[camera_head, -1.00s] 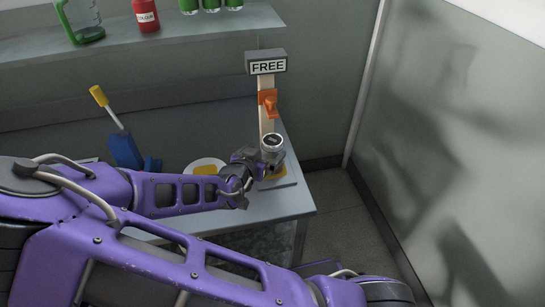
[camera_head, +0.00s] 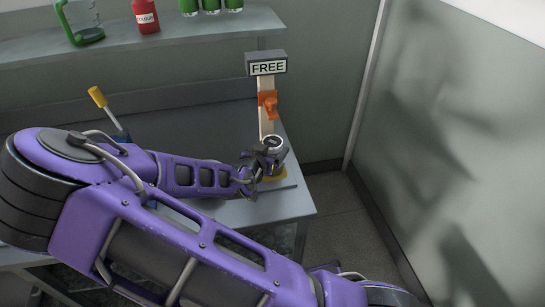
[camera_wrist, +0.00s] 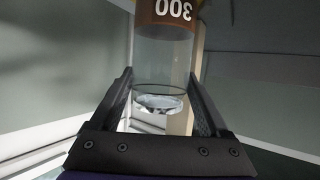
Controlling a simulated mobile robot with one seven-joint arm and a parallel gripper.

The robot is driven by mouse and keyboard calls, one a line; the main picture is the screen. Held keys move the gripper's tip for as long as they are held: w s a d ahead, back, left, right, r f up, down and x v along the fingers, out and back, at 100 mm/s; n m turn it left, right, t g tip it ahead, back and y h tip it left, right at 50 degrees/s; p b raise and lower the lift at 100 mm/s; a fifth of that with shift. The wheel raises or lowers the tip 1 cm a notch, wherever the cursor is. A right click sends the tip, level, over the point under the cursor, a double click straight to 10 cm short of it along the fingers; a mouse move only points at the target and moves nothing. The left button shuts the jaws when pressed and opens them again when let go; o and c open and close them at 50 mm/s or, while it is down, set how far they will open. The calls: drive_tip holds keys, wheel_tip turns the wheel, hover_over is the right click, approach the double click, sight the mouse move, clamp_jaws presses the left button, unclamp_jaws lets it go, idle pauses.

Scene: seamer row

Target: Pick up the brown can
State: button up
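The brown can shows in the wrist view as a shiny, glassy-looking silver cylinder (camera_wrist: 163,62) with a brown band (camera_wrist: 168,13) reading "300" upside down. In the head view its round silver end (camera_head: 275,142) shows in front of the post under the FREE sign, with its lower part largely hidden by my gripper (camera_head: 266,158). In the wrist view my gripper (camera_wrist: 160,78) has its two dark fingers apart, one on each side of the can. The fingers look close to its sides, but I see no clear contact.
The seamer post carries a FREE sign (camera_head: 267,68) and an orange part (camera_head: 268,103), with a yellow disc (camera_head: 276,177) at its base. A yellow-topped lever (camera_head: 98,97) stands left. A shelf above holds a green jug (camera_head: 83,25), red can (camera_head: 146,15) and green cans.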

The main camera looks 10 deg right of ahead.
drive_tip(key=c, duration=0.6)
drive_tip(key=shift+c, duration=0.2)
drive_tip(key=shift+r, duration=0.1)
